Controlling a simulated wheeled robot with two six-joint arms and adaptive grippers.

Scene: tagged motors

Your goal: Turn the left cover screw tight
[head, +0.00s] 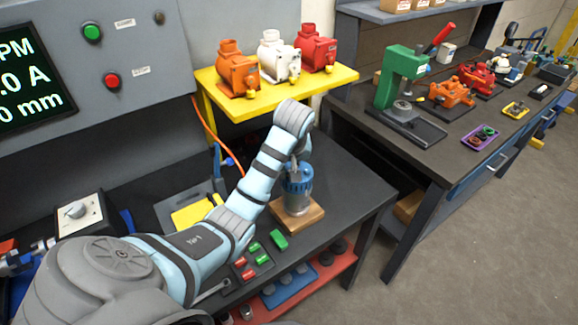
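A motor with a blue upper part and a grey metal body (297,200) stands upright on a wooden block (312,216) on the dark workbench. My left arm reaches in from the lower left, and its wrist bends down over the motor. My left gripper (297,168) points down at the top of the motor, at or very close to it. The fingertips are small and partly hidden, so I cannot tell whether they are open or shut. The cover screws are too small or hidden to make out. My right gripper is not in view.
A yellow shelf (230,107) behind carries an orange motor (237,70), a white motor (277,58) and a red motor (317,50). Red and green blocks (262,259) lie in front. A second bench (440,150) at the right holds a green press (402,75) and several motors.

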